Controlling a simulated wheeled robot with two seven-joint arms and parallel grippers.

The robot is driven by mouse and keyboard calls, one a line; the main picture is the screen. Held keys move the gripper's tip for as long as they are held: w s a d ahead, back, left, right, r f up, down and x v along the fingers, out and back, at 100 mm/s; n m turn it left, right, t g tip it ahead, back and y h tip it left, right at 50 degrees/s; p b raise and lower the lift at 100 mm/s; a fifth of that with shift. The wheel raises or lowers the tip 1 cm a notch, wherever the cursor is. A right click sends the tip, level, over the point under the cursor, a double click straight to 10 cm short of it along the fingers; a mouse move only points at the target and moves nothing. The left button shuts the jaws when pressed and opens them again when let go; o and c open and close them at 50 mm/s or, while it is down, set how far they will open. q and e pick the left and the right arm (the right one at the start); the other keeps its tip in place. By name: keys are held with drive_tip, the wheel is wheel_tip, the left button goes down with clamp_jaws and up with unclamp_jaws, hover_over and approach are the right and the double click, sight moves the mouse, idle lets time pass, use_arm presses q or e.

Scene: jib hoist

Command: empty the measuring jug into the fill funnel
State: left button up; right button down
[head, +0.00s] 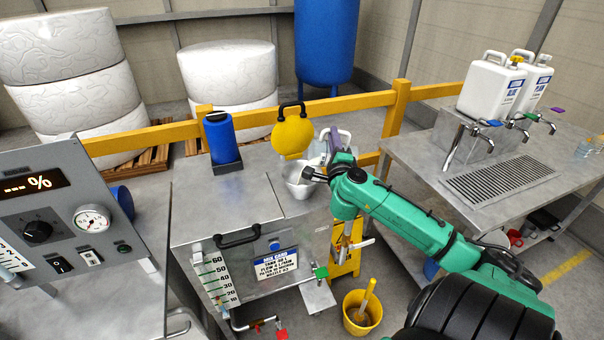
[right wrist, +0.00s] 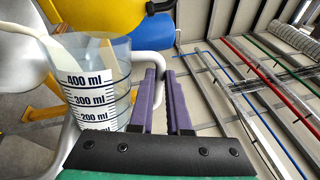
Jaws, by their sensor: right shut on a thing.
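The measuring jug (right wrist: 97,95) is clear, with a blue-and-white scale and a white handle (right wrist: 148,64). In the right wrist view my right gripper (right wrist: 167,78) has its purple fingers shut on this handle. In the head view the right gripper (head: 335,138) holds the jug (head: 317,150) tilted, just above and behind the fill funnel (head: 299,182). The funnel is a grey metal bowl on top of the steel tank, partly covered by my wrist. A cream-white band shows at the jug's mouth; I cannot tell whether it is pouring. My left gripper is out of view.
A yellow round lid (head: 292,132) with a black handle stands raised beside the funnel. A blue cylinder (head: 221,138) stands on the tank (head: 215,215). A control panel (head: 75,225) is at left. A bench (head: 440,165) with white canisters and taps is at right. A yellow bucket (head: 361,312) stands below.

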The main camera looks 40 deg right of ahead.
drive_tip(key=shift+w+a+r+n, duration=0.15)
drive_tip(key=shift+a+r+n, duration=0.05)
drive_tip(key=shift+a+n, duration=0.1)
drive_tip(key=shift+w+a+f+n+t+p, duration=0.35)
drive_tip(key=shift+a+n+p, duration=0.25)
drive_tip(key=shift+n+p, duration=0.4)
idle(0.5)
